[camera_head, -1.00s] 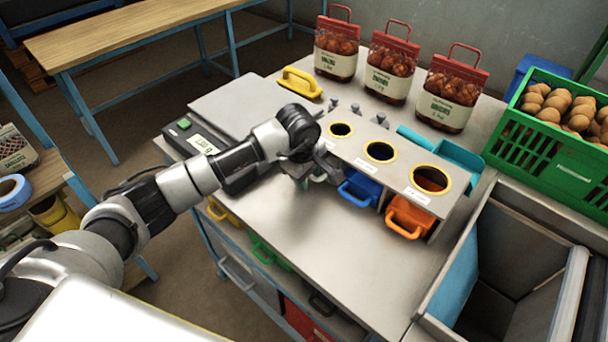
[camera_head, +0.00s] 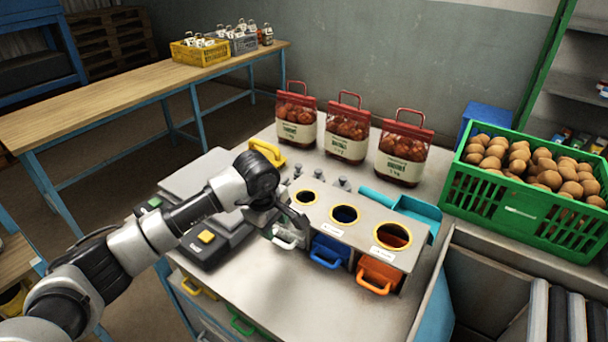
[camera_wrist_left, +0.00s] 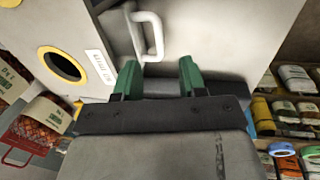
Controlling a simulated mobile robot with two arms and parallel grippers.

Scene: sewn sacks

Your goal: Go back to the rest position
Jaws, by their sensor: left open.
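My left arm reaches in from the left in the head view. Its gripper (camera_head: 290,216) is beside the left end of the sorting stand (camera_head: 345,215), above the bench and close to a white-handled bin (camera_head: 287,238). In the left wrist view the two green fingertips (camera_wrist_left: 158,78) are apart with nothing between them. The white handle (camera_wrist_left: 152,38) lies just beyond them, apart from or barely touching; I cannot tell which. My right gripper is in neither view.
The stand has yellow-ringed holes over a blue bin (camera_head: 328,252) and an orange bin (camera_head: 378,275). A scale (camera_head: 205,235) lies under my arm. Three filled sacks (camera_head: 345,135) stand behind. A green crate (camera_head: 520,205) of round brown produce is at right. The bench front is clear.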

